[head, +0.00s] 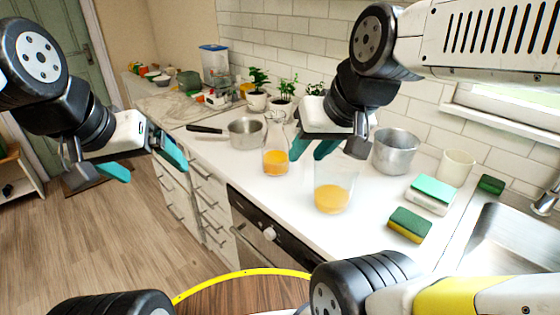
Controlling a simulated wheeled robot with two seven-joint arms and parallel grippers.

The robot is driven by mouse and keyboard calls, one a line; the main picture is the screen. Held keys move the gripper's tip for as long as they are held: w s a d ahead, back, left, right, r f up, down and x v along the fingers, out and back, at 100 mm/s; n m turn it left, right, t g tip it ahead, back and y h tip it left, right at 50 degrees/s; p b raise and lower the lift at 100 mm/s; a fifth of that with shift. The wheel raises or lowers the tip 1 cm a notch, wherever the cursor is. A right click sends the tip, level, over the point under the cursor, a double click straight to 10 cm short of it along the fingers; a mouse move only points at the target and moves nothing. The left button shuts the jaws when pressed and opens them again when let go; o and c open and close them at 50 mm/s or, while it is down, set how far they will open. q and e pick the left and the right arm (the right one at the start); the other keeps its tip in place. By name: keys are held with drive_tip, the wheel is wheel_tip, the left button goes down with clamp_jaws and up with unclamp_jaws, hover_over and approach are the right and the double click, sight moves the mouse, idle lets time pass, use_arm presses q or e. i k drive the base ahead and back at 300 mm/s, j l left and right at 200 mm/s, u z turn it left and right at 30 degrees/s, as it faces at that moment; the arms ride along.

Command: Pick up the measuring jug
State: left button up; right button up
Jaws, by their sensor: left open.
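A clear, wide vessel with orange liquid (333,198), which looks like the measuring jug, stands upright on the white counter. A narrower glass carafe with orange liquid (275,161) stands behind it to the left. My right gripper (313,150) hangs above and behind the wide vessel, with its teal fingers pointing down. I cannot tell how far apart these fingers are, or whether they touch the glass. My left gripper (143,163) is open and empty, out over the floor left of the counter.
A saucepan (245,132), a metal pot (395,153), a white cup (456,168), sponges (409,225) and potted plants (284,95) stand on the counter (255,187). The sink (505,240) is at the right. A round, yellow-rimmed wooden top (240,295) is in front.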

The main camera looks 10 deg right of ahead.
sight(335, 177)
drive_tip(key=j+z, duration=0.1)
drive_tip(key=z, duration=0.3)
drive_tip(key=j+z, duration=0.1)
drive_tip(key=z, duration=0.35)
drive_tip(key=j+z, duration=0.15)
drive_tip(key=z, duration=0.25)
drive_tip(key=j+z, duration=0.1)
drive_tip(key=z, duration=0.35)
drive_tip(key=j+z, duration=0.15)
drive_tip(key=z, duration=0.25)
drive_tip(key=k+j+z, duration=0.15)
drive_tip(key=j+z, duration=0.15)
drive_tip(key=k+j+z, duration=0.3)
drive_tip(key=j, duration=0.15)
drive_tip(key=k+j+z, duration=0.25)
drive_tip(key=k+j, duration=0.45)
drive_tip(key=j, duration=0.15)
drive_tip(key=z, duration=0.05)
